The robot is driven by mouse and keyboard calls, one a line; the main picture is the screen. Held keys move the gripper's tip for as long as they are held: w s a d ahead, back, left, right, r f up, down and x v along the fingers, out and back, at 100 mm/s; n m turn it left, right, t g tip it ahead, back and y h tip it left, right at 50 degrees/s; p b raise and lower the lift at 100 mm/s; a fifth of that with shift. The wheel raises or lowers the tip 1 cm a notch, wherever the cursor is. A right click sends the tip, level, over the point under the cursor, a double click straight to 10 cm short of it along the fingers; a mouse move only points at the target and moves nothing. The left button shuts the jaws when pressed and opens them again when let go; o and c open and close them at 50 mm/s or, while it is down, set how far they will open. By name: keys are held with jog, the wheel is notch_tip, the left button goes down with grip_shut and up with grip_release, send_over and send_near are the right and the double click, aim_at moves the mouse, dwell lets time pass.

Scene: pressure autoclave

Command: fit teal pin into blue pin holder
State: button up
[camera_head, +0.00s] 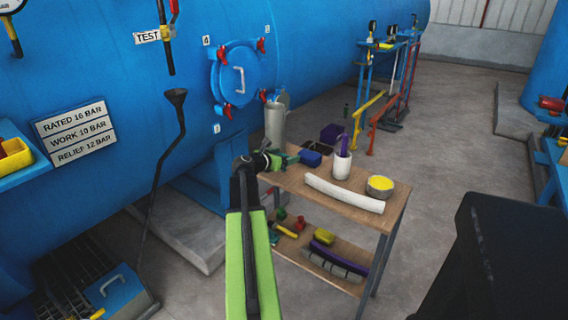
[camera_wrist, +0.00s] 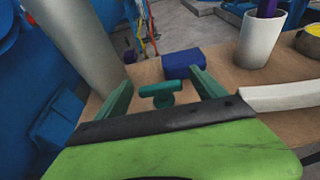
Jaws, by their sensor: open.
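The teal pin (camera_wrist: 159,91), with a T-shaped head, stands on the wooden shelf top between my gripper's fingers in the wrist view. Its lower part is partly hidden by my gripper's dark edge. My gripper (camera_wrist: 162,79) is open, with a gap visible between the pin and each finger. The blue pin holder (camera_wrist: 184,63) appears as a dark blue block just beyond the fingertips, slightly right of the pin. In the head view the holder (camera_head: 311,158) sits near the shelf's back edge, beside my gripper (camera_head: 287,157). The pin cannot be made out clearly there.
A white cup (camera_head: 342,163) with a purple item, a white curved piece (camera_head: 344,194) and a yellow-filled bowl (camera_head: 380,187) stand right of the holder. A grey cylinder (camera_head: 275,124) rises close behind and left of my gripper. The blue autoclave (camera_head: 120,60) lies left.

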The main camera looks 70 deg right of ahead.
aim_at(284, 154)
jog(key=c, duration=1.5)
jog(key=shift+c, duration=0.2)
jog(key=shift+r, duration=0.15)
notch_tip(284, 154, up, 4)
jog(key=p, duration=0.4)
jog(key=shift+r+p, duration=0.15)
jog(key=shift+p, duration=0.15)
jog(key=s+a+r+p, duration=0.6)
jog(key=s+a+p, duration=0.1)
jog(key=s+a, duration=0.15)
jog(key=w+a+r+m+g+y+p, duration=0.1)
jog(key=r+g+p, duration=0.1)
jog(key=r+p, duration=1.7)
jog(key=w+a+r+m+g+y+p, duration=0.1)
jog(key=w+r+m+g+p, duration=0.1)
jog(key=r+p, duration=1.7)
jog(key=shift+w+a+r+p, duration=0.15)
jog(key=shift+r+p, duration=0.15)
jog(key=shift+r, duration=0.5)
